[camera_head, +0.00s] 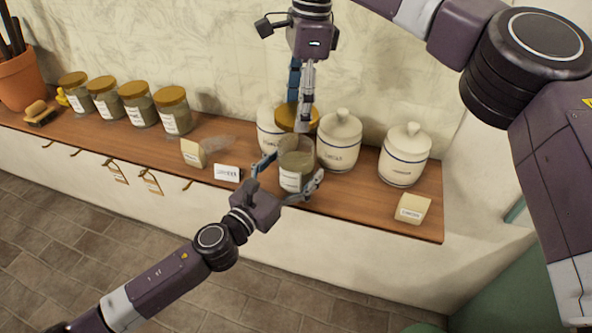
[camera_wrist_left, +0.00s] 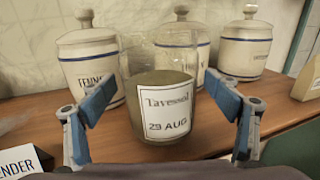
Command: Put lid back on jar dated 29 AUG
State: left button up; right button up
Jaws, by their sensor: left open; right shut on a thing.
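The open glass jar (camera_head: 295,168) stands on the wooden shelf with greenish-grey contents. In the left wrist view the jar (camera_wrist_left: 162,108) shows a label reading "Tavessol 29 AUG", and no lid is on its rim there. My left gripper (camera_head: 285,188) is open, with one finger on each side of this jar; in the left wrist view both fingers stand apart from the glass. My right gripper (camera_head: 304,100) comes from above and is shut on a golden-brown lid (camera_head: 286,119), held above and slightly behind the jar.
Several lidded jars (camera_head: 136,104) stand at the left, by a terracotta pot (camera_head: 22,78). White lidded canisters (camera_head: 340,142) stand behind and right of the jar. A small card (camera_head: 227,173) and a box (camera_head: 412,208) lie near the front edge of the shelf (camera_head: 365,200).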

pick_arm(q)
jog(key=c, duration=1.8)
pick_arm(e)
send_over(295, 146)
jog(key=shift+d+f, duration=0.2)
jog(key=shift+f, duration=2.35)
jog(key=shift+f, duration=0.85)
jog(key=shift+f, duration=0.55)
